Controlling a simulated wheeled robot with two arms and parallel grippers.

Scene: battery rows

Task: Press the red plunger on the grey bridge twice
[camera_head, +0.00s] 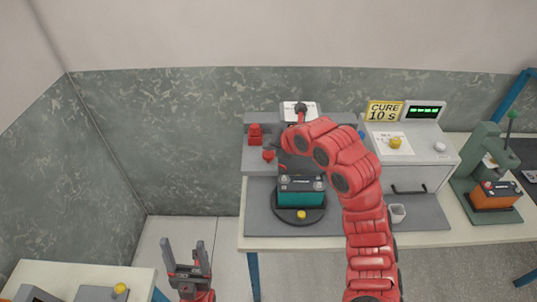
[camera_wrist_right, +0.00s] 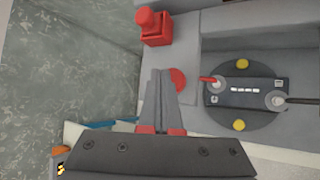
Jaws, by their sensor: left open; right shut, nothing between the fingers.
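The red plunger, a round red cap (camera_head: 268,155), is at the left of the grey bridge (camera_head: 252,162). It also shows in the right wrist view (camera_wrist_right: 179,79), partly covered by my right gripper's fingers. My right gripper (camera_wrist_right: 161,72) is shut and empty, its fingertips overlapping the cap's left side in that view; I cannot tell whether they touch it. In the head view my red right arm hides most of this gripper and part of the bridge. My left gripper (camera_head: 187,255) is open and empty, low at the left, away from the bench.
A red block (camera_head: 255,134) stands behind the plunger. A teal battery (camera_head: 300,192) sits on a dark round plate in front of the bridge. A grey cure box (camera_head: 420,150), a white cup (camera_head: 397,213) and a green press with an orange battery (camera_head: 493,196) are at the right.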

